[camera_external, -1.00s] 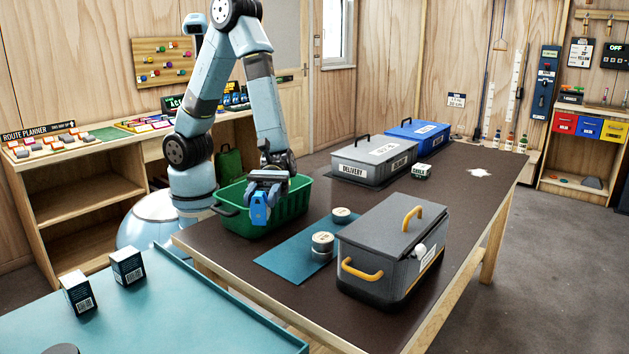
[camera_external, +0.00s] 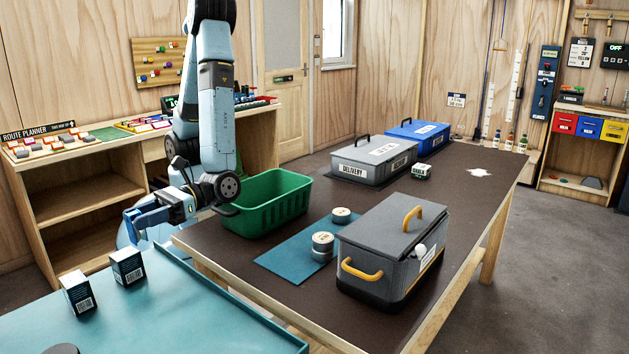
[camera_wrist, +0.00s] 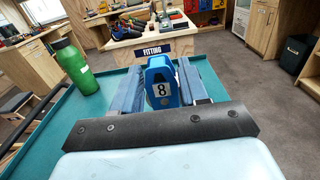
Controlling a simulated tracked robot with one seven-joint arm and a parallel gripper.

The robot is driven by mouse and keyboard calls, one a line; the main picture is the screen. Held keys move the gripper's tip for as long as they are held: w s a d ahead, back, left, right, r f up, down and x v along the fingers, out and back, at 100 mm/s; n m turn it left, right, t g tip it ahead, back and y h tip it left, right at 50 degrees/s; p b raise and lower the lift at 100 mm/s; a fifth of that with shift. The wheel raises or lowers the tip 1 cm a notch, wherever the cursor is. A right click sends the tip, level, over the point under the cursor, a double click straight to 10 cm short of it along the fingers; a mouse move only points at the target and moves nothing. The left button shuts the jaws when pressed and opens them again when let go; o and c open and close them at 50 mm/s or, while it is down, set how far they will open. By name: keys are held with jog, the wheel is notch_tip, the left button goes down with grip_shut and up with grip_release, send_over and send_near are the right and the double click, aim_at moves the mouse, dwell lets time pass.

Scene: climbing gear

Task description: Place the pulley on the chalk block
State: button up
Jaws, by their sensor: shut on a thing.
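The pulley (camera_wrist: 160,88) is a blue piece with a white label marked 8. It sits between the two blue-grey fingers of my gripper (camera_external: 140,222), which is shut on it. In the external view my gripper is at the left, above the far edge of the teal table, and the pulley is hard to make out there. The chalk block (camera_external: 421,172) is a small white and dark green block with lettering. It stands on the dark table beside the grey delivery box, far to the right of my gripper, with nothing on top of it.
A green crate (camera_external: 262,204), a teal mat (camera_external: 275,262) with round tins and a grey lidded box (camera_external: 385,262) occupy the dark table. Two dark cartons (camera_external: 127,266) stand on the teal table (camera_external: 190,310). The wrist view shows a green bottle (camera_wrist: 76,66) at left.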

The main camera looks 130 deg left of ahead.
jog(key=w+d+f, duration=0.2)
jog(key=w, duration=0.1)
jog(key=w+d+f, duration=0.2)
jog(key=w+f, duration=0.1)
jog(key=w+d+f, duration=0.2)
jog(key=w+f, duration=0.1)
jog(key=shift+f, duration=0.2)
notch_tip(320, 180, down, 3)
jog(key=shift+w+d+f, duration=0.1)
jog(key=shift+w+f, duration=0.05)
jog(key=shift+f, duration=0.05)
jog(key=o, duration=1.1)
